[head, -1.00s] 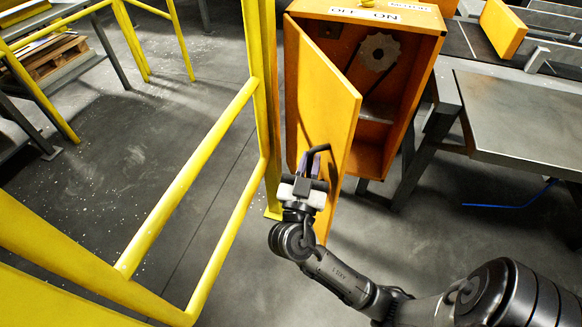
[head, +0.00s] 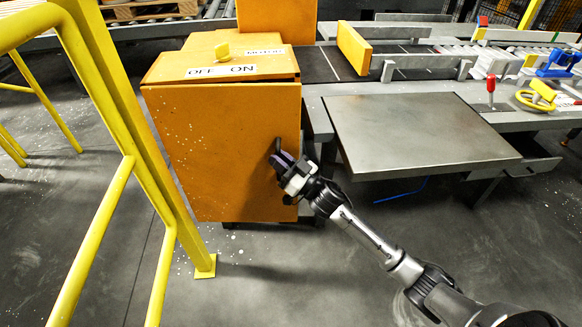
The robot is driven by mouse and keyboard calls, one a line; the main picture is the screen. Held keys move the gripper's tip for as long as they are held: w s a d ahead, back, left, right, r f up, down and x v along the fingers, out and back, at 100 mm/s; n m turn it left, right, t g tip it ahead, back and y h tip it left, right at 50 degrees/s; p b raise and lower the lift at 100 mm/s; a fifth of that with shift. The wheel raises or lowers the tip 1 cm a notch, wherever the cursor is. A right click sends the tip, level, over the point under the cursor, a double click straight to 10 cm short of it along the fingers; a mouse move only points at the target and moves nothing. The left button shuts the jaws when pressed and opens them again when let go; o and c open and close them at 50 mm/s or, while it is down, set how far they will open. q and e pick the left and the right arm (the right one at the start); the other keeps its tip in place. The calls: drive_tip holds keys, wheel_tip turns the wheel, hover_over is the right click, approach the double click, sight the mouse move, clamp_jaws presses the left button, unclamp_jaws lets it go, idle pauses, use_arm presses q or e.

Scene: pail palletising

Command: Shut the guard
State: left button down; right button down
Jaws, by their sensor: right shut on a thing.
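The guard (head: 222,150) is the orange door on the front of the orange cabinet (head: 215,58). It covers the whole front, and the sprocket and inside of the cabinet are hidden behind it. Any small gap at its edge is too fine to tell. My right gripper (head: 284,162) is at the right edge of the guard, shut on its dark handle (head: 278,147). The handle is mostly hidden by the gripper. My left gripper is not in view.
Yellow railings (head: 130,165) stand left of the cabinet. A grey steel table (head: 415,130) is to the right, with a conveyor (head: 400,65) behind it. A red-knobbed lever (head: 491,85) stands at the right. The floor in front is clear.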

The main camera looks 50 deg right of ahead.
drive_tip(key=w+d, duration=0.1)
drive_tip(key=w+d+p, duration=0.1)
drive_tip(key=shift+w+d, duration=0.15)
drive_tip(key=shift+d, duration=0.2)
drive_tip(key=shift+f, duration=0.25)
drive_tip(key=shift+d, duration=0.1)
drive_tip(key=shift+f, duration=0.1)
drive_tip(key=c, duration=1.6)
unclamp_jaws()
drive_tip(key=shift+o, duration=0.9)
drive_tip(key=shift+w+d, duration=0.1)
drive_tip(key=shift+w, duration=0.15)
drive_tip(key=p+v, duration=0.5)
drive_tip(key=v, duration=0.8)
drive_tip(key=shift+s, duration=0.45)
